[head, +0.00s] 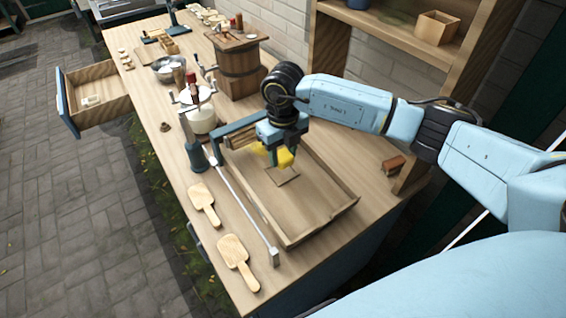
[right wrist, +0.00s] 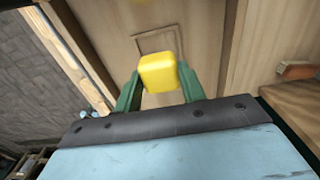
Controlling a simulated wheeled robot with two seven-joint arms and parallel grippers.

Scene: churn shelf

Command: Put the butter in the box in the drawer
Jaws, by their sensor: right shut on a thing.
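A yellow block of butter (head: 286,157) is held in my right gripper (head: 276,152), above a large shallow wooden tray (head: 328,222). In the right wrist view the butter (right wrist: 159,73) sits between the two green fingers (right wrist: 157,92). The gripper is shut on it. An open wooden drawer (head: 98,78) with a blue front sticks out from the counter at the far left. A small pale box-like thing (head: 91,101) lies in the drawer; its inside is too small to make out. My left gripper is not in view.
A blue stand with a long metal bar (head: 243,206) runs along the tray's left side. Two wooden paddles (head: 204,203) lie at the counter's front edge.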

